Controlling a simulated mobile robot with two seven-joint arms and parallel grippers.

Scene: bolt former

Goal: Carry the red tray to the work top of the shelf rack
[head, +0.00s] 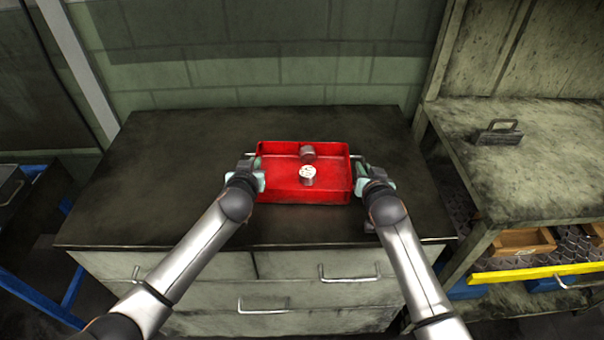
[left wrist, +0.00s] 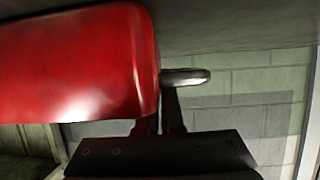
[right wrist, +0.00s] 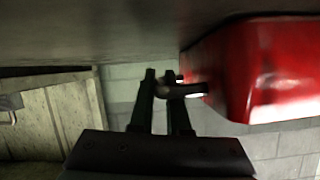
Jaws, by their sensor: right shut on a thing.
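The red tray (head: 280,195) is over the dark top of the drawer cabinet, appearing to rest on it. Two metal parts are in it: a dark cylinder (head: 307,153) and a bright-topped one (head: 308,176). My right gripper (head: 362,175) is shut on the tray's right handle, also seen in the right wrist view (right wrist: 183,91). My left gripper (head: 254,172) is at the left handle (left wrist: 187,76); the tray partly hides its fingers, so I cannot tell whether they grip. The shelf rack's work top (head: 545,180) is at the right.
A grey metal block with a handle (head: 499,132) sits on the work top's back left; its front is bare. The cabinet top (head: 150,190) is clear left of the tray. A yellow-edged drawer (head: 540,272) sticks out below the work top.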

